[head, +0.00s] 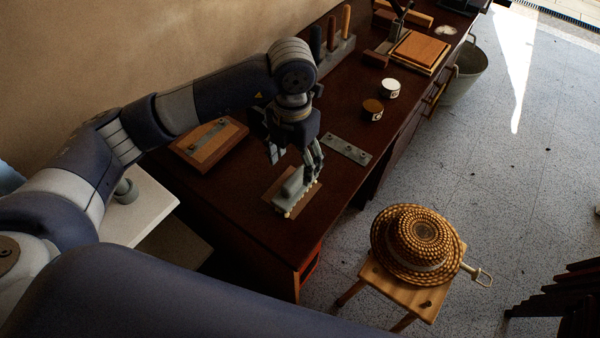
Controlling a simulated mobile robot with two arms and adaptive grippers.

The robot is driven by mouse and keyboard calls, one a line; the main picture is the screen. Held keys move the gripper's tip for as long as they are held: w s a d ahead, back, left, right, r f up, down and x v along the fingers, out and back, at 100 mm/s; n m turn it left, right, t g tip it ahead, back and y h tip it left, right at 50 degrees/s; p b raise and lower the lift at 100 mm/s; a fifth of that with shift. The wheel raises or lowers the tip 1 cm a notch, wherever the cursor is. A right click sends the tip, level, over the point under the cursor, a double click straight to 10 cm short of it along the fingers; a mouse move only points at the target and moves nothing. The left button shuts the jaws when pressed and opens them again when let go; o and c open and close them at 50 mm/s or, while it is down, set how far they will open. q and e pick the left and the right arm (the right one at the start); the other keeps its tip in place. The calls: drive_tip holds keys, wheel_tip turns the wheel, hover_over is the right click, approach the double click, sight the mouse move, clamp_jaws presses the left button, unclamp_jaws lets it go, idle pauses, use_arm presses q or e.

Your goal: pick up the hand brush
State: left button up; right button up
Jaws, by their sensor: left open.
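The hand brush (291,193) appears to be the grey block with a row of pale tufts along its lower right edge. It lies on a small brown board (304,196) near the front end of the dark desk. My left gripper (293,160) points down just above and behind it, with its fingers spread and nothing between them. The fingers seem apart from the brush, but the exact gap is hard to judge. The brush's far end is partly hidden by the gripper. My right gripper is not in view.
On the desk (255,225) are a wooden block with a metal plate (209,143), a perforated metal strip (345,149), two small tins (390,88) and a tool rack (337,55). A stool (414,292) with a straw hat (425,235) stands right of the desk.

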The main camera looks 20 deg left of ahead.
sight(294, 177)
use_arm(q)
drive_tip(key=f, duration=0.2)
drive_tip(key=s+f, duration=0.1)
drive_tip(key=f, duration=0.1)
drive_tip(key=shift+f+p, duration=0.15)
drive_tip(key=shift+p, duration=0.15)
drive_tip(key=shift+w+d+f, duration=0.1)
drive_tip(key=shift+f, duration=0.15)
drive_tip(key=f+p, duration=0.1)
drive_tip(key=f, duration=0.4)
drive_tip(key=shift+w+d+p, duration=0.2)
drive_tip(key=shift+p, duration=0.15)
drive_tip(key=shift+r, duration=0.1)
drive_tip(key=c, duration=1.2)
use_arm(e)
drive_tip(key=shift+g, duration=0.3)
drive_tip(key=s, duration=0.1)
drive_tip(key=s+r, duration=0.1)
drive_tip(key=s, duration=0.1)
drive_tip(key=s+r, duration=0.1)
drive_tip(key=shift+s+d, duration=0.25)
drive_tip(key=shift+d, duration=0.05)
